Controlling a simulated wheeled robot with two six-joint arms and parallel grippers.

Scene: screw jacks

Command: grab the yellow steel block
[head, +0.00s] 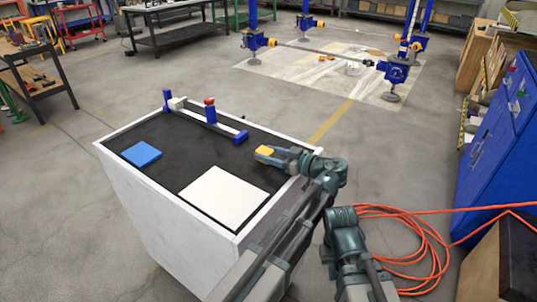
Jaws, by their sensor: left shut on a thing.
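The yellow steel block (264,151) is at the right part of the black top of a white-sided cabinet. My left gripper (268,153) is shut on it, with the fingers coming in from the right. The fingers hide part of the block. I cannot tell whether the block touches the black surface or is just above it. Part of my right arm shows at the bottom right, outside the cabinet, but its gripper is not visible.
On the cabinet top (178,168) are a blue square plate (141,155), a white square plate (223,197) and a blue-ended screw-jack model (210,112) behind. An orange hose (425,245) lies coiled on the floor at right, near a blue cabinet (497,145).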

